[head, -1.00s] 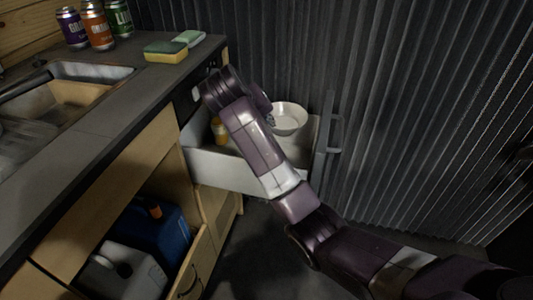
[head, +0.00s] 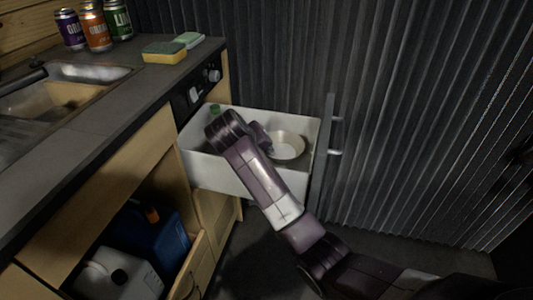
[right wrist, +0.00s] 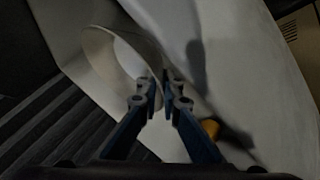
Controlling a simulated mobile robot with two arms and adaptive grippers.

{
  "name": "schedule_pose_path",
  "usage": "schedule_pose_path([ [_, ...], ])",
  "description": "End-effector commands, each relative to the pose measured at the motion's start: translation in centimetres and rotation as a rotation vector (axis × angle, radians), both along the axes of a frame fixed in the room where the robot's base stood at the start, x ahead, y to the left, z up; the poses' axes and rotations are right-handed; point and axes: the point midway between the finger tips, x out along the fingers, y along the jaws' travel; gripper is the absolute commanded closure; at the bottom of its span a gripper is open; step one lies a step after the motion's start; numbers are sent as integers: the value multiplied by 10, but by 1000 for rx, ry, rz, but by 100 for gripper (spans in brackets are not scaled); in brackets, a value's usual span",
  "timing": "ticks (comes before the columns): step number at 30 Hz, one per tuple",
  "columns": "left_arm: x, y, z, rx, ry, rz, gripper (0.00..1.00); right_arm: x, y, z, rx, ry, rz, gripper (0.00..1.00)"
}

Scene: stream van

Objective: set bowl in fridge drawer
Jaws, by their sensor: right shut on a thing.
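The white bowl (head: 286,146) is inside the open fridge drawer (head: 222,174), towards its right side, below the rim. In the right wrist view the bowl (right wrist: 100,58) looks tilted to the camera, with its rim between the blue fingers of my right gripper (right wrist: 160,88). My right gripper is shut on that rim. In the head view my right arm reaches over the drawer's front wall and hides the gripper and part of the bowl. I cannot tell whether the bowl touches the drawer floor. My left gripper is not in view.
A green-capped item (head: 214,109) stands at the drawer's back left. An orange thing (right wrist: 210,129) shows beside the gripper in the wrist view. The counter at left holds cans (head: 96,30) and sponges (head: 164,52). An open cabinet below holds a blue jug (head: 150,232).

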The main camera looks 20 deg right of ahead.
Motion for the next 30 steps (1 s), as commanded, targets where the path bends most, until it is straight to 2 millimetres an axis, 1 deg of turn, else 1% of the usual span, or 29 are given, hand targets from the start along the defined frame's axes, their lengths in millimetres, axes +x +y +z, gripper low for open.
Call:
schedule_pose_path([
  [2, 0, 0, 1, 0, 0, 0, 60, 0, 0, 1, -1, -1, 0, 100],
  [13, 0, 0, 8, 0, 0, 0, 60, 0, 0, -10, 0, 0, 0, 100],
  [17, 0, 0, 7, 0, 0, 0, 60, 0, 0, -11, 0, -2, 1, 100],
  [18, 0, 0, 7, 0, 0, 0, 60, 0, 0, -12, 1, 0, 0, 90],
  [21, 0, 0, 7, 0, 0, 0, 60, 0, 0, -12, 0, 0, 0, 79],
  [22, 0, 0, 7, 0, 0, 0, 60, 0, 0, -12, 0, 0, 0, 77],
  [30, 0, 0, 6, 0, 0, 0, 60, 0, 0, -12, 1, 0, 0, 77],
])
